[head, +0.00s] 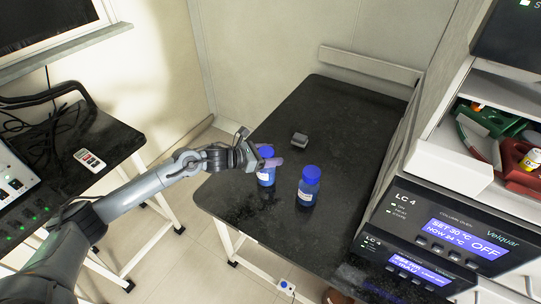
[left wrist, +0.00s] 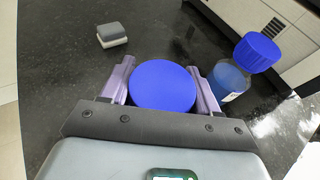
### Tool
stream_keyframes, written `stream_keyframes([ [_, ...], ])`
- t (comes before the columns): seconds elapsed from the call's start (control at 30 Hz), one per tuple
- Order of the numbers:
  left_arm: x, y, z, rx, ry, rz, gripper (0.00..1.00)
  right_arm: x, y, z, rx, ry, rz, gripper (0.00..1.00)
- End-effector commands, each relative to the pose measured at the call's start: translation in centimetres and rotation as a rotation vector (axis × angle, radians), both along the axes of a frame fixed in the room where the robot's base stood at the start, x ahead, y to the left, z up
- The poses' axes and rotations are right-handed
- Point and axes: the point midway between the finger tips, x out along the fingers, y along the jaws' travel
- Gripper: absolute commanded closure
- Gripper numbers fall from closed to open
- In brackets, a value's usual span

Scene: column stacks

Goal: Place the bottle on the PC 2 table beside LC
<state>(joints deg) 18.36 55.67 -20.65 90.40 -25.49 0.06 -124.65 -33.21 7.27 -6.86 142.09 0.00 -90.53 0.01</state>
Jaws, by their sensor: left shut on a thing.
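A blue-capped bottle (head: 266,179) is between the fingers of my left gripper (head: 268,162), at the left edge of the dark table (head: 345,120). In the left wrist view its round blue cap (left wrist: 163,86) sits between the two purple fingers, which are shut on it. The cap hides most of the bottle there. Whether its base touches the tabletop is unclear. A second bottle (head: 309,186) with blue cap and blue contents stands upright on the same table, to the right and apart. It also shows in the left wrist view (left wrist: 232,80). My right gripper is not in view.
A small grey block (head: 299,141) lies behind the bottles. The back of the table is clear. An instrument stack labelled LC 4 (head: 440,225) stands along the right side. A side table (head: 110,137) at left holds a remote (head: 89,159) and cables.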

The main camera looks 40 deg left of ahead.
Motion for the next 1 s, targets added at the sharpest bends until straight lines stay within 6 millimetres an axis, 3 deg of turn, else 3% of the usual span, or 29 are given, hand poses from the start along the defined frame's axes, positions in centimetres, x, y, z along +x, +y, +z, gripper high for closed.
stream_keyframes([
  [0.3,0.07,0.01,-0.12,-0.001,-0.004,0.001,1.0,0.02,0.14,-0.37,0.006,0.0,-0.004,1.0],
  [0.33,0.01,-0.01,-0.14,0.0,0.0,0.0,0.35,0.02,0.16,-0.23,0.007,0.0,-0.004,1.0],
  [0.47,0.0,-0.01,-0.13,0.0,0.0,0.0,0.15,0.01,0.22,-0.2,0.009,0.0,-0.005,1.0],
  [0.87,0.02,-0.02,0.24,-0.001,0.0,0.0,0.14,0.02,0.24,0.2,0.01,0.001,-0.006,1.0],
  [1.0,-0.91,0.51,0.42,0.001,0.002,0.001,0.14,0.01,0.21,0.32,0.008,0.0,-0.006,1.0],
])
